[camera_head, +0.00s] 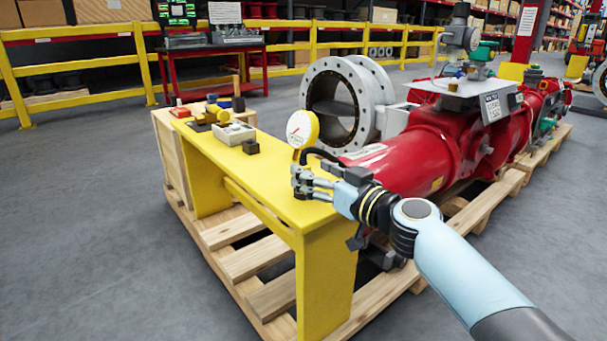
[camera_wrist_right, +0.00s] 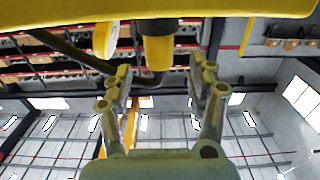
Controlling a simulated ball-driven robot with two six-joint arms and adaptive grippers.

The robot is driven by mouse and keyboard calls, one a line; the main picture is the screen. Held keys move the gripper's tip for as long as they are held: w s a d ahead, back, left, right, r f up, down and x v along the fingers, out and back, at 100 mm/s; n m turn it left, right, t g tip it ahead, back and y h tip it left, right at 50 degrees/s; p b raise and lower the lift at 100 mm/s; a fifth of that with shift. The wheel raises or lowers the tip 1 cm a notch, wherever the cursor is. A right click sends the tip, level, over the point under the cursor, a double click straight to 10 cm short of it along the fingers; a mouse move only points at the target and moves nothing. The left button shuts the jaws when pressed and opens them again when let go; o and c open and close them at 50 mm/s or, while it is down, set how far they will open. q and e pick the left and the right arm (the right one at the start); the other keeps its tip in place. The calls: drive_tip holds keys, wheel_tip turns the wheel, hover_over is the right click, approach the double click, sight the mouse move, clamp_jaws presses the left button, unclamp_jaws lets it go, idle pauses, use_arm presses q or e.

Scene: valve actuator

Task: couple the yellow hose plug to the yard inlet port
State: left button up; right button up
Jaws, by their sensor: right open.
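My right gripper (camera_head: 308,183) is over the near right end of the yellow bench (camera_head: 260,172), beside the red valve actuator. In the right wrist view the gripper (camera_wrist_right: 162,72) has its fingers spread apart. A yellow cylindrical piece (camera_wrist_right: 158,52), which looks like the hose plug, shows between and beyond the fingertips; I cannot tell whether they touch it. A black hose (camera_wrist_right: 72,50) runs toward it from the left, and also shows behind the hand in the head view (camera_head: 322,153). I cannot make out the inlet port. My left gripper is not in view.
A round yellow-rimmed gauge (camera_head: 301,129) stands just behind the hand. The red actuator (camera_head: 420,155) with a grey flanged valve (camera_head: 335,105) lies on a wooden pallet (camera_head: 235,229). Small tools and a grey box (camera_head: 234,132) sit at the bench's far end. The floor at left is clear.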

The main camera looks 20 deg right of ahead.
sight(303, 165)
drive_tip(key=x, duration=0.4)
drive_tip(key=shift+f, duration=0.15)
clamp_jaws()
idle(0.6)
